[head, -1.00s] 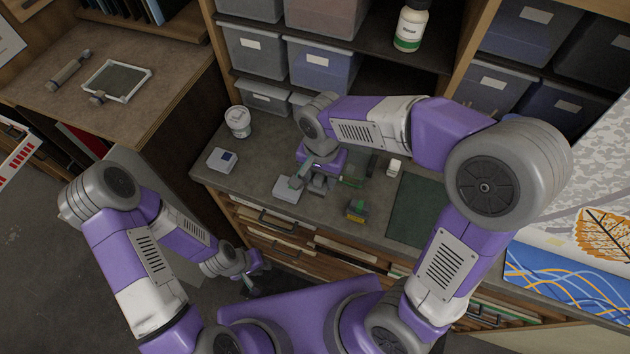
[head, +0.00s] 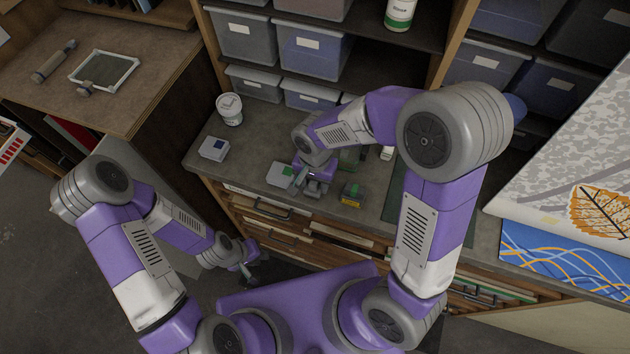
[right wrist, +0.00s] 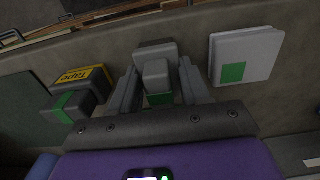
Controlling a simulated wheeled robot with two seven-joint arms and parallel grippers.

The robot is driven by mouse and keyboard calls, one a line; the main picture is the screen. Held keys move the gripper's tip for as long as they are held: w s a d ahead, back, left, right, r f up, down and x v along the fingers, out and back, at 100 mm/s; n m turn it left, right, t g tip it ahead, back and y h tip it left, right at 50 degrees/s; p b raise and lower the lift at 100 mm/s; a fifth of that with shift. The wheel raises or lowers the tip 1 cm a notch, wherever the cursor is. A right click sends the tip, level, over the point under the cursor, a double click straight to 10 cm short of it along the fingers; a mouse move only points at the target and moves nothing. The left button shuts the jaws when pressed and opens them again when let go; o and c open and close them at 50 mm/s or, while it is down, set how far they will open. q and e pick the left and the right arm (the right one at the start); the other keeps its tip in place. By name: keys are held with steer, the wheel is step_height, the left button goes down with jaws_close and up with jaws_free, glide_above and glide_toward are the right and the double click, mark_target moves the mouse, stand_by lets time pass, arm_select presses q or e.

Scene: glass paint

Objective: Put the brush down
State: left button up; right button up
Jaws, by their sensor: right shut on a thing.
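My right gripper (right wrist: 157,85) is low over the worktop, with its fingers closed around a grey block-shaped piece of the brush (right wrist: 157,74). A dark green patch shows just below that piece. Most of the brush is hidden by the gripper, and I cannot tell whether it touches the worktop. In the head view the right gripper (head: 312,186) is just right of a white box with a green square (head: 281,176). My left gripper (head: 247,267) hangs low in front of the cabinet, away from the worktop; its fingers are too small to read.
A tape box (right wrist: 82,75) with yellow and green parts stands close beside the right gripper. A white box with a blue square (head: 214,149) and a white tub (head: 230,109) are further left. A dark green mat (head: 393,205) lies right. Storage bins (head: 315,48) stand behind.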

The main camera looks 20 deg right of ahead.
steer(key=shift+s+f, duration=0.1)
steer(key=shift+f, duration=0.05)
steer(key=shift+c, duration=0.5)
steer(key=o, duration=1.1)
steer(key=shift+f, duration=0.25)
steer(key=r, duration=0.7)
steer(key=shift+s+d+r, duration=0.1)
steer(key=shift+d+r, duration=0.15)
steer(key=shift+r, duration=0.1)
